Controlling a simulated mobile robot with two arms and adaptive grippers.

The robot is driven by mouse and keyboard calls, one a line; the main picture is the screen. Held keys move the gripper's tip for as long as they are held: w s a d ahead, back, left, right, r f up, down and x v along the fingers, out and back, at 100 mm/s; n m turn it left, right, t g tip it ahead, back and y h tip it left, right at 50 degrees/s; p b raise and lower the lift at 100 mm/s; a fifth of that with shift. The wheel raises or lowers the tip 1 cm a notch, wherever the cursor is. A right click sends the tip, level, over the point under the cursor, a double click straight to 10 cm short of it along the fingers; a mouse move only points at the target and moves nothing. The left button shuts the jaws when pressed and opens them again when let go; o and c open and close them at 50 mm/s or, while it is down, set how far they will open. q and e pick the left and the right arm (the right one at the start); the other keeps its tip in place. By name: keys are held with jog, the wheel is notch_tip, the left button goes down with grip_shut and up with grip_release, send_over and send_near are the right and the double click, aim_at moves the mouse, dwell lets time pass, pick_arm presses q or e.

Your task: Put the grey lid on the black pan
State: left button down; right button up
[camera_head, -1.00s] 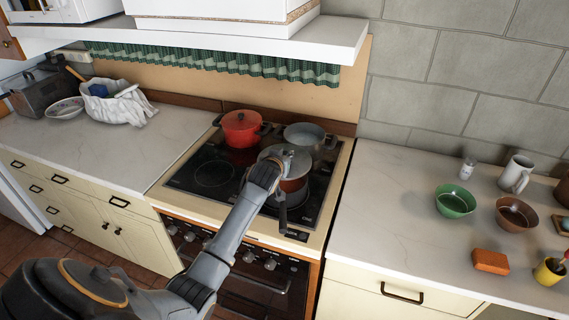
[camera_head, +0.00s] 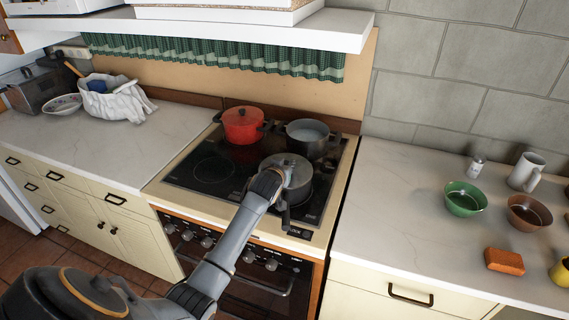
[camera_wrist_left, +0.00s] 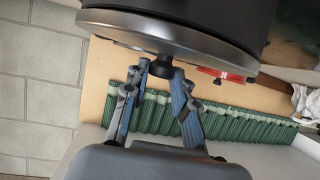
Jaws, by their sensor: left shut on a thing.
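The grey lid (camera_head: 290,166) is over the front right burner in the head view. My left gripper (camera_head: 276,178) is shut on its black knob and covers part of the lid. In the left wrist view, the fingers (camera_wrist_left: 161,70) close around the knob below the lid's silver rim (camera_wrist_left: 165,27). The dark wall of the black pan (camera_wrist_left: 225,12) shows right against that rim, with no gap that I can see. In the head view, little of the pan shows under the lid, and a dark handle (camera_head: 285,217) points to the front. My right gripper is not in view.
A red pot (camera_head: 242,124) and an open grey pot (camera_head: 308,138) stand on the back burners. The front left burner (camera_head: 213,170) is free. A green bowl (camera_head: 464,200), a brown bowl, a mug and a sponge (camera_head: 504,261) stand on the right counter.

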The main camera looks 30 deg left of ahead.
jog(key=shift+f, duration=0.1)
pick_arm(q)
jog(key=c, duration=1.2)
grip_release()
jog(key=shift+f, duration=0.1)
jog(key=shift+o, duration=1)
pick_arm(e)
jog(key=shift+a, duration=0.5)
pick_arm(q)
jog(key=shift+s+d, duration=0.1)
jog(key=shift+s, duration=0.05)
jog(key=v, duration=1.1)
jog(key=shift+s, duration=0.35)
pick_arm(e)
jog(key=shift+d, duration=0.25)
pick_arm(q)
jog(key=shift+d, duration=0.1)
